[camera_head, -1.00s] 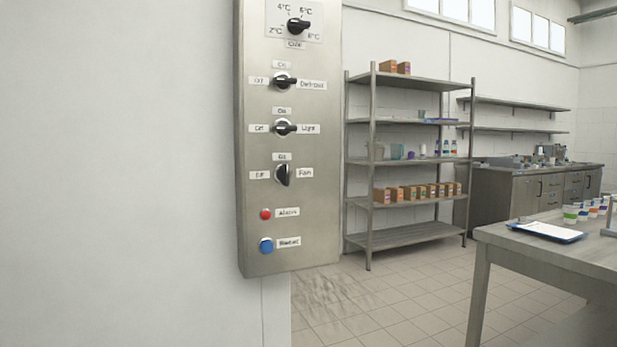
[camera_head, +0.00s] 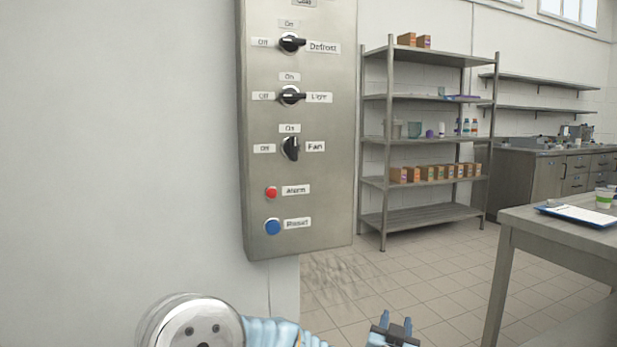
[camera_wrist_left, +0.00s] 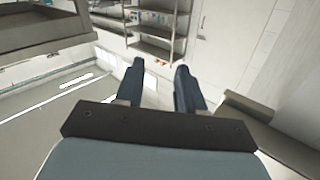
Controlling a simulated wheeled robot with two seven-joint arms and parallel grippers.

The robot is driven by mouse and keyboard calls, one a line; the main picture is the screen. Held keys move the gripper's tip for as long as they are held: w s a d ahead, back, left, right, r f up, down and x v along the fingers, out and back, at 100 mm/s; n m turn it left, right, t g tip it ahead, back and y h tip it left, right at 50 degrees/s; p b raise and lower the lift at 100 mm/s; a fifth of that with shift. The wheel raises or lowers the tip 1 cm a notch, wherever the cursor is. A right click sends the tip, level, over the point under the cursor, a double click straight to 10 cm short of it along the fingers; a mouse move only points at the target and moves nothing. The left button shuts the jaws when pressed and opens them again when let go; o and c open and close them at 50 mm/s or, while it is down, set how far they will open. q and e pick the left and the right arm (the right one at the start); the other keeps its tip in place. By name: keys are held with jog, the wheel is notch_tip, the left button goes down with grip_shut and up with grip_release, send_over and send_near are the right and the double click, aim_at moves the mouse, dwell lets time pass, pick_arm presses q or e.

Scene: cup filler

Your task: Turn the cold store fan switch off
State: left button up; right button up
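The fan switch (camera_head: 290,148) is a black rotary knob on the metal control panel (camera_head: 318,205). Its knob stands upright, toward the On label (camera_head: 289,128) above it; the Off label (camera_head: 264,148) is at its left. My left gripper (camera_head: 396,326) is at the bottom of the head view, below and to the right of the panel, well apart from the switch. In the left wrist view its two dark fingers (camera_wrist_left: 160,88) are spread with nothing between them. My right gripper is not in view.
Above the fan switch are the light knob (camera_head: 291,96) and defrost knob (camera_head: 291,43). Below it are a red alarm button (camera_head: 271,192) and a blue button (camera_head: 272,227). A metal shelf unit (camera_head: 425,215) and a table (camera_head: 560,240) stand at the right. Tiled floor lies between.

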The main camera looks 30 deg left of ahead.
pick_arm(q)
notch_tip(320, 180, up, 13)
jog(key=s+a+n+t+y, duration=0.2)
jog(key=s+y, duration=0.1)
jog(key=y, duration=0.1)
jog(key=n+g+y, duration=0.5)
jog(key=n+y, duration=0.3)
jog(key=y, duration=0.3)
send_near(295, 149)
jog(key=p+x, duration=0.1)
jog(key=x, duration=0.8)
jog(key=shift+w+a+r+p, duration=0.1)
jog(key=shift+w+a+p, duration=0.1)
jog(key=shift+p, duration=0.15)
jog(key=shift+d, duration=0.1)
grip_shut()
